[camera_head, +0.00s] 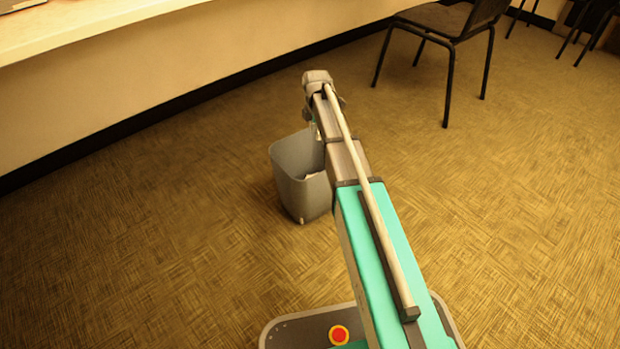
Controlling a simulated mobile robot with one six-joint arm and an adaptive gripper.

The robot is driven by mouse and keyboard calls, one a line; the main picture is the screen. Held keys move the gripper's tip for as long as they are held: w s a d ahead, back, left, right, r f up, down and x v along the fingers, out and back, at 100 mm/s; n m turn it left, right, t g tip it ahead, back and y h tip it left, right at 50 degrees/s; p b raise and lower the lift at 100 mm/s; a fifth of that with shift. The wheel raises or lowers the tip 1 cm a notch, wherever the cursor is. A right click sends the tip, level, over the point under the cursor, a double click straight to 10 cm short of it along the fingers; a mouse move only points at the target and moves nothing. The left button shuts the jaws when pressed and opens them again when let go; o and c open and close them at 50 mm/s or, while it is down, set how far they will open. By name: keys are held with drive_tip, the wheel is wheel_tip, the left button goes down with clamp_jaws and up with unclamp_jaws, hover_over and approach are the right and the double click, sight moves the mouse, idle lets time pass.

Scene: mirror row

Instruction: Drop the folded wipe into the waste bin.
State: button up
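The waste bin (302,190) is a grey, open-topped bin standing upright on the floor, left of my arm. My arm covers part of its right side. A small pale thing (312,176) shows inside the bin, partly behind my arm; it may be the folded wipe, but it is too small to be sure. My arm's end reaches over the bin. My gripper (314,128) points down above the bin's right rim and is mostly hidden behind the arm. I cannot see its fingers clearly or whether anything is between them.
A long pale counter (110,22) runs along the wall at upper left. A dark chair (448,25) stands at upper right, with more chair legs in the far right corner. The patterned floor (510,220) is clear on the right and at lower left.

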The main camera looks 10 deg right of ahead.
drive_tip(key=shift+r, duration=0.1)
idle(0.3)
wheel_tip(320, 180, up, 30)
drive_tip(key=w+a+p, duration=0.1)
drive_tip(key=a+p, duration=0.1)
drive_tip(key=p, duration=2.8)
drive_tip(key=shift+a+r, duration=0.15)
drive_tip(key=shift+a, duration=0.15)
drive_tip(key=shift+w, duration=0.1)
drive_tip(key=s+m+p, duration=0.1)
drive_tip(key=s+m, duration=2)
drive_tip(key=s, duration=0.8)
wheel_tip(320, 180, up, 22)
drive_tip(key=p, duration=2.2)
drive_tip(key=shift+r, duration=0.25)
